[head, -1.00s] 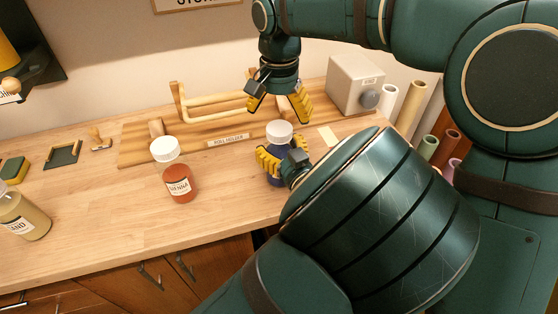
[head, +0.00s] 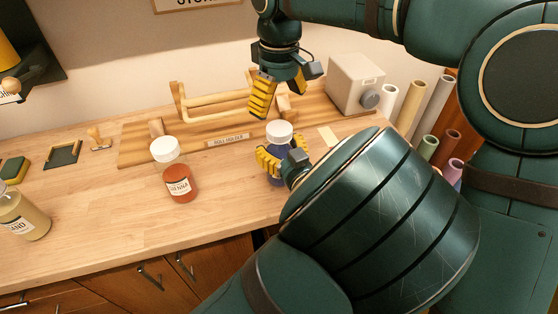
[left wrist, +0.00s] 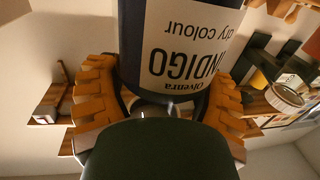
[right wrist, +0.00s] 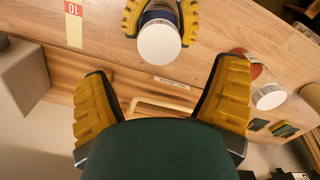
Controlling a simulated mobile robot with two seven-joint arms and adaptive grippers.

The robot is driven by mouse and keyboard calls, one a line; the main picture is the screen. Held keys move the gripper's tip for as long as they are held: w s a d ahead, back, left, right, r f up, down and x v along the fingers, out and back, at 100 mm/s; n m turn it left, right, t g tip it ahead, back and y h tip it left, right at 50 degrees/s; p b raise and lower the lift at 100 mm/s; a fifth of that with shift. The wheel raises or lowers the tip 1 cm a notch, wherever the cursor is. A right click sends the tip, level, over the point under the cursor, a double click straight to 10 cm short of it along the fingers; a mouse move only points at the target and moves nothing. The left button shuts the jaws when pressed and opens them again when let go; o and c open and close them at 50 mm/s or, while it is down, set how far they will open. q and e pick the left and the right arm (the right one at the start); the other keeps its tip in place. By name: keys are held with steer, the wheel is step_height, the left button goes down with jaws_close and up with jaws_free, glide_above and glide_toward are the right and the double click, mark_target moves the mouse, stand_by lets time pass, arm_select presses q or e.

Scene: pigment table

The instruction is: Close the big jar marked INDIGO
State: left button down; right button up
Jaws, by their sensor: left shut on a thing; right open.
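The INDIGO jar (head: 276,180) is dark blue with a white lid (head: 279,132) on top; it stands on the table. My left gripper (head: 277,166) is shut around the jar's body. In the left wrist view the jar's label (left wrist: 180,55) reads INDIGO between the fingers. My right gripper (head: 276,98) is open and empty, above and behind the jar. In the right wrist view the white lid (right wrist: 159,42) lies ahead of the open fingers, apart from them. I cannot tell how tightly the lid sits.
An orange SIENNA jar (head: 180,182) with a white lid stands left of the INDIGO jar. A wooden roll holder (head: 212,105) and a pale box (head: 353,83) are behind. Rolls (head: 410,105) stand at right. A SAND jar (head: 22,215) is far left.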

mark_target(279, 127)
steer(key=n, duration=0.3)
steer(key=shift+r, duration=0.35)
steer(key=shift+f, duration=4.05)
steer(key=c, duration=1.3)
steer(key=shift+m, duration=0.9)
steer(key=o, duration=1.3)
steer(key=shift+r, duration=0.1)
